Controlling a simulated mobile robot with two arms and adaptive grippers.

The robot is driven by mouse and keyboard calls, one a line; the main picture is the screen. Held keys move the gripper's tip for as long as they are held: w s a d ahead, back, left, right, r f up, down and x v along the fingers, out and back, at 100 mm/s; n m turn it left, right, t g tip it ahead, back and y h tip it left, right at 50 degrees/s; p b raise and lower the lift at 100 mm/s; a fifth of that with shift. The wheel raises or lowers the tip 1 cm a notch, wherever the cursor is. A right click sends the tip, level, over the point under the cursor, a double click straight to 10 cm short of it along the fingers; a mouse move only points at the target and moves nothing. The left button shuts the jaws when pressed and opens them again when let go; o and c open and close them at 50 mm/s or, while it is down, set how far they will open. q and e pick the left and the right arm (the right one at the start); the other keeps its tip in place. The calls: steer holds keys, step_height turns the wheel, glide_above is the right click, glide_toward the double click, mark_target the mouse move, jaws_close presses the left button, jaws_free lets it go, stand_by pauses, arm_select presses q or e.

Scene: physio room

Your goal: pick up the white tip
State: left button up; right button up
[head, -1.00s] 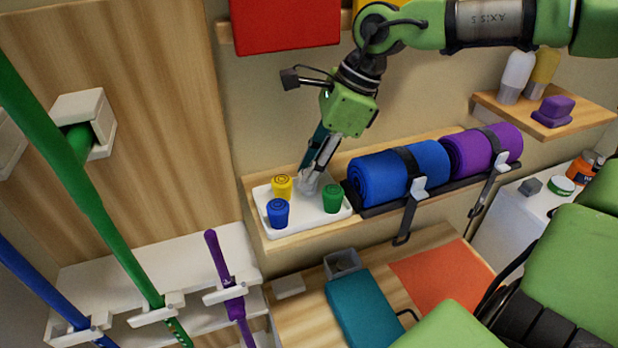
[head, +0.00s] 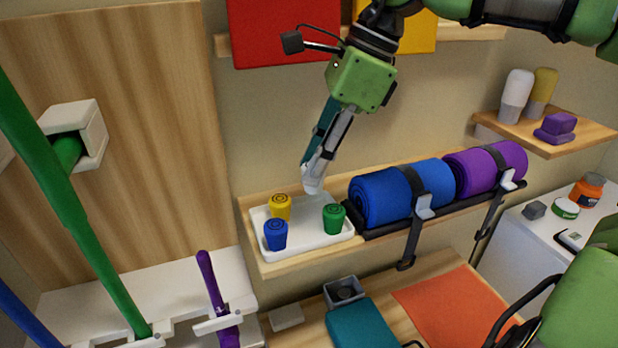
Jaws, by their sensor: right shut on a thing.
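My right gripper (head: 316,178) hangs above the white tray (head: 318,237), which sits on the wooden wall shelf. It is shut on the white tip (head: 312,186), a small white piece partly hidden between the fingers. The white tip is clear of the tray. A yellow tip (head: 280,206), a blue tip (head: 275,234) and a green tip (head: 334,217) stand in the tray below. My left gripper is not in view.
A blue roll (head: 387,195) and a purple roll (head: 483,168) lie strapped in a black holder to the right of the tray. Green and purple poles (head: 213,290) stand at the left.

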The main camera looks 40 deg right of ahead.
steer(key=s+a+b, duration=0.4)
steer(key=s+b, duration=0.1)
steer(key=s, duration=1.2)
steer(key=shift+o, duration=0.6)
steer(key=shift+w+d, duration=0.1)
